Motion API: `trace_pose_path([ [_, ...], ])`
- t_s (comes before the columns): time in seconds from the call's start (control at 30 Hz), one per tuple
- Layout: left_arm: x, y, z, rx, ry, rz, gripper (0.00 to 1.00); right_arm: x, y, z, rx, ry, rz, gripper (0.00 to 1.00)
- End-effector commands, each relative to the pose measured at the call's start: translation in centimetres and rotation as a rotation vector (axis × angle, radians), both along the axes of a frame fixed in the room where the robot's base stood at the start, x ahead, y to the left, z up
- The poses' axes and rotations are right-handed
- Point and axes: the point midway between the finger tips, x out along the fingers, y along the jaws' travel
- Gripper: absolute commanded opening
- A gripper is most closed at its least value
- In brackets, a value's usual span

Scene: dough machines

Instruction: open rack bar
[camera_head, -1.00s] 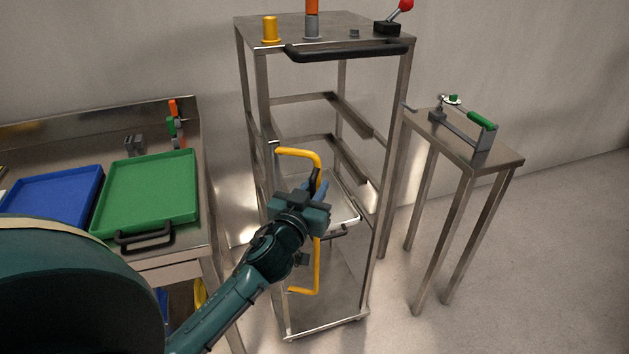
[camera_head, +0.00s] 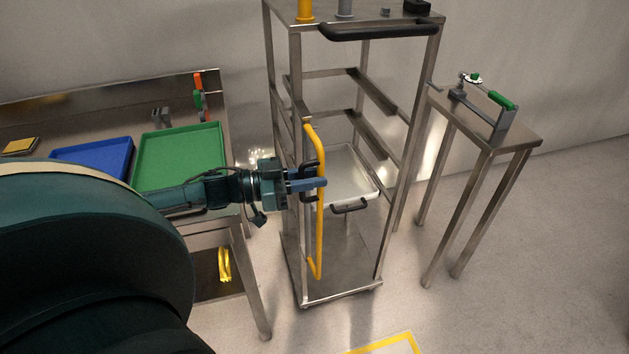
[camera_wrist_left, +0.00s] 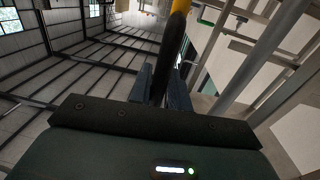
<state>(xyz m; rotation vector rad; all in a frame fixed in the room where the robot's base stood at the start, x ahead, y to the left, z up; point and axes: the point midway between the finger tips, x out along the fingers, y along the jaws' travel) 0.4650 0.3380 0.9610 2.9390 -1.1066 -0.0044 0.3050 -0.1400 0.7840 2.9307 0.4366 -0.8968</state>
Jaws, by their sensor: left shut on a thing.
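The steel rack (camera_head: 294,150) stands in the middle of the head view. Its yellow rack bar (camera_head: 320,235) is a tall bent bar at the rack's front left post, with a black grip on it. The bar hangs near that post, and the rack's front to its right is uncovered. My left gripper (camera_head: 312,184) reaches in from the left and is shut on the bar at its black grip. In the left wrist view the black grip (camera_wrist_left: 169,55) runs between the fingers, with yellow above it. My right gripper is not in view.
A white tray (camera_head: 352,181) with a black handle sits inside the rack. A black handle (camera_head: 375,30) crosses the rack's top front. A table with green (camera_head: 182,150) and blue trays (camera_head: 95,158) is at left. A small steel table (camera_head: 500,138) stands at right. Floor before the rack is clear.

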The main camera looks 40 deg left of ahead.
Motion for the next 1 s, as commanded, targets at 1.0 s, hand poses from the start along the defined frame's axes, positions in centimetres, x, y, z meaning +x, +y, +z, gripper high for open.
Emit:
trace_pose_path([
  [1.0,-2.6,3.2,-0.5,-0.005,0.007,-0.256,0.00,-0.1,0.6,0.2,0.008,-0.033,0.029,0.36],
])
